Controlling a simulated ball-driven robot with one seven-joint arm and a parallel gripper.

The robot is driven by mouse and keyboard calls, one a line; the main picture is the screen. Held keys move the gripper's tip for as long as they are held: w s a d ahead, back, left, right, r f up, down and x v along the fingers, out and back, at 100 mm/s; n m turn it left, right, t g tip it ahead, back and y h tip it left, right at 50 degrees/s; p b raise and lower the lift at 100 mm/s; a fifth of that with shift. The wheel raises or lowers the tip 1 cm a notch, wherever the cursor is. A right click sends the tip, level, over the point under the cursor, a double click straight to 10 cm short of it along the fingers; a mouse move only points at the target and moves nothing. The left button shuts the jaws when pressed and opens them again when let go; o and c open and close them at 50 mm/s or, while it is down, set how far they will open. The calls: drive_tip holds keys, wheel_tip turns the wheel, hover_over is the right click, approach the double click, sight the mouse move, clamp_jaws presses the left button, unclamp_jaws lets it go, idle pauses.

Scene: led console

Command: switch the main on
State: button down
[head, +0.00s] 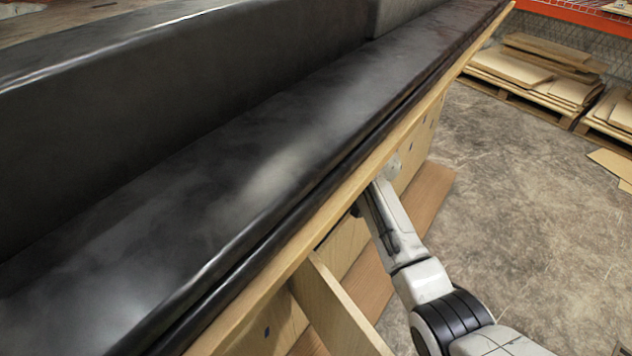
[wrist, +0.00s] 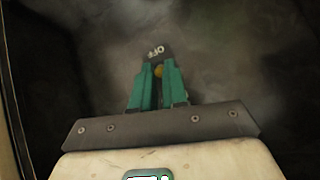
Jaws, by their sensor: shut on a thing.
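In the wrist view my gripper (wrist: 156,75) has its teal fingers closed together. In the head view my arm reaches under the wooden edge of a long dark bench, and my gripper is hidden there.
The long black padded bench (head: 230,190) fills the left of the head view, with a wooden board edge (head: 300,245) and a wooden brace (head: 335,310) near my arm. Concrete floor (head: 520,230) on the right is open. Pallets of boards (head: 535,75) stand at the back right.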

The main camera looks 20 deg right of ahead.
drive_tip(key=shift+w+r+g+h+p, duration=0.1)
drive_tip(key=shift+r+g+h+p, duration=0.2)
drive_tip(key=shift+g+h, duration=0.1)
idle(0.3)
drive_tip(key=c, duration=1.1)
unclamp_jaws()
drive_tip(key=shift+c, duration=0.2)
drive_tip(key=s+d+r+p, duration=0.2)
drive_tip(key=s+d+p, duration=0.1)
drive_tip(key=s+d, duration=0.6)
drive_tip(key=shift+s+d, duration=0.35)
drive_tip(key=shift+s, duration=0.1)
